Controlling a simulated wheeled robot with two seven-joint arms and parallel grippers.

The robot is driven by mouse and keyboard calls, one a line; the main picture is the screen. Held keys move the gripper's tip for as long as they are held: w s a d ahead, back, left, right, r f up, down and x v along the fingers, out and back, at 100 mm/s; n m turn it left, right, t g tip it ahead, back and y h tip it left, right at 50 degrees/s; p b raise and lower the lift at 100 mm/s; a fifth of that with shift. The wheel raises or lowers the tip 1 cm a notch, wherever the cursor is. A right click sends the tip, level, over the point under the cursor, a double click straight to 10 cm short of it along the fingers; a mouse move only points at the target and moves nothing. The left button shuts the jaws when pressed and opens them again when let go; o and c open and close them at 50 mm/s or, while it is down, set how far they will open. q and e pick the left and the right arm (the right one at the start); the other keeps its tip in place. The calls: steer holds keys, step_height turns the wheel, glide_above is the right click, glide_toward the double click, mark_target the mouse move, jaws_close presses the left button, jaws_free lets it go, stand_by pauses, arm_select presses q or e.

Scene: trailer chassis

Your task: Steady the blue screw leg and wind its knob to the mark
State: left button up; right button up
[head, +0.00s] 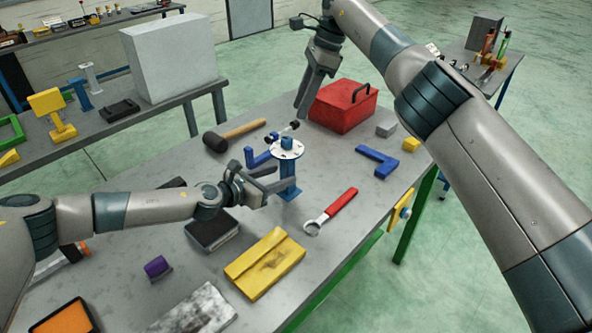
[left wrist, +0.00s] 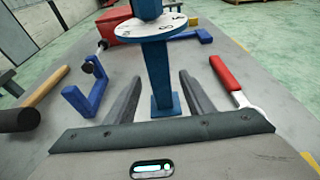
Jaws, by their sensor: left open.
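The blue screw leg (head: 289,186) stands upright on the grey table, with a white marked disc (head: 287,149) near its top and a blue knob (head: 287,142) above that. My left gripper (head: 281,181) is open low around the leg, with one finger to each side. In the left wrist view the leg (left wrist: 160,75) stands between the spread fingers (left wrist: 160,84), with visible gaps. The disc (left wrist: 150,28) shows above; the knob's top is cut off. The mark on the disc is too small to read. My right gripper (head: 303,108) hangs above the table behind the knob, apart from it; its finger gap is unclear.
A red toolbox (head: 343,108) stands behind the leg. A mallet (head: 235,134), blue brackets (head: 378,161), a short rod with dark ends (head: 281,132) and a red-handled wrench (head: 331,211) lie around it. A yellow plate (head: 264,264) lies in front.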

mark_target(289, 139)
arm_select(q)
steer(key=x, duration=0.8)
jaws_close()
arm_select(e)
steer(key=o, duration=0.4)
steer(key=a+f+y, duration=0.1)
steer(key=f+y, duration=0.1)
steer(key=a+f+y, duration=0.1)
steer(key=f+y, duration=0.1)
steer(key=f, duration=0.1)
steer(key=a+f+y, duration=0.2)
steer(key=shift+s+f+n, duration=0.15)
steer(key=shift+f+n, duration=0.15)
steer(key=shift+f, duration=0.1)
steer(key=y, duration=0.1)
steer(key=f+t+y, duration=0.1)
steer(key=shift+s+d+f+y, duration=0.1)
steer(key=shift+s+d+y, duration=0.1)
steer(key=shift+s+y, duration=0.15)
steer(key=d+f+m+t+y, duration=0.1)
steer(key=d, duration=0.1)
steer(key=s+d+f+m+t+y, duration=0.1)
steer(key=d+m+t+y, duration=0.1)
steer(key=d, duration=0.1)
steer(key=s+d+m+t+y, duration=0.1)
steer(key=d+m+t, duration=0.1)
steer(key=shift+s+d+f+y, duration=0.15)
steer(key=shift+f+y, duration=0.1)
steer(key=shift+f, duration=0.15)
